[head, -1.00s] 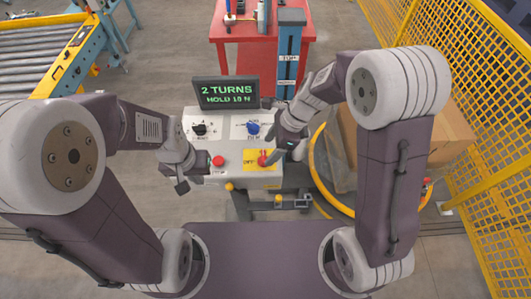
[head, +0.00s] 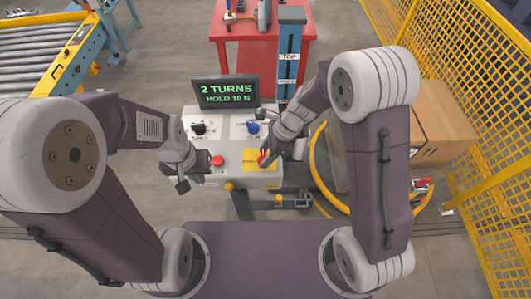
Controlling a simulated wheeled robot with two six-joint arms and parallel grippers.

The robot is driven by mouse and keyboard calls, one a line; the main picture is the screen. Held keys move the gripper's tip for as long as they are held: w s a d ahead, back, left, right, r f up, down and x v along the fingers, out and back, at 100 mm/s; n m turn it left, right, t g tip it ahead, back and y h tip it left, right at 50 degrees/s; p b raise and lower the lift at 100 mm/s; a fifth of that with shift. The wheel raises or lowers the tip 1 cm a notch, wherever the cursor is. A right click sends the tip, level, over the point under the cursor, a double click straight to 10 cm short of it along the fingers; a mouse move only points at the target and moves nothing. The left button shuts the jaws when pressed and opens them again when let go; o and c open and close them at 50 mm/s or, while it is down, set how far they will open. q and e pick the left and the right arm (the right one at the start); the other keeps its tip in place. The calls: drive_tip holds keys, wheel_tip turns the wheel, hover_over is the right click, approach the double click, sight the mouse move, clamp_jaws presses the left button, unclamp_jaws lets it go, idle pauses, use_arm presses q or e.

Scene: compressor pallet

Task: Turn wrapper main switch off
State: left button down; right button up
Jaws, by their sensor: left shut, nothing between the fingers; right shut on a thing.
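The control panel (head: 235,179) stands in front of me with a red main switch (head: 262,156) on a yellow plate (head: 250,166) at its right side. My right gripper (head: 267,159) is at this switch, shut on its handle, and hides much of it. The switch's exact angle is hard to tell. My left gripper (head: 182,186) is shut and empty at the panel's left edge, apart from the switch.
The panel also carries a red button (head: 218,160), a black knob (head: 199,129) and a blue knob (head: 252,127). A display (head: 226,92) reads "2 TURNS HOLD 10 N". A wrapped carton (head: 440,125) and yellow fence (head: 485,150) stand at right.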

drive_tip(key=shift+r, duration=0.1)
drive_tip(key=n+p, duration=0.1)
drive_tip(key=n, duration=0.1)
drive_tip(key=n+g+p, duration=0.1)
drive_tip(key=shift+w+a+r+n+g, duration=0.1)
drive_tip(key=shift+w+r+n+g, duration=0.05)
drive_tip(key=shift+n+g, duration=0.2)
drive_tip(key=n+p, duration=0.1)
drive_tip(key=n, duration=0.1)
drive_tip(key=n+g+h+p, duration=0.1)
drive_tip(key=n, duration=0.1)
drive_tip(key=shift+w+a+n, duration=0.1)
drive_tip(key=shift+w+n, duration=0.05)
drive_tip(key=shift+n, duration=0.1)
drive_tip(key=n, duration=0.2)
drive_tip(key=n+g+h+p, duration=0.1)
drive_tip(key=n, duration=0.1)
drive_tip(key=shift+a+n+g, duration=0.15)
drive_tip(key=shift+n+g, duration=0.1)
drive_tip(key=shift+n, duration=0.05)
drive_tip(key=n+h, duration=0.2)
drive_tip(key=n, duration=0.2)
drive_tip(key=shift+a+n, duration=0.15)
drive_tip(key=shift+n, duration=0.25)
drive_tip(key=o, duration=1.4)
drive_tip(key=shift+f, duration=0.2)
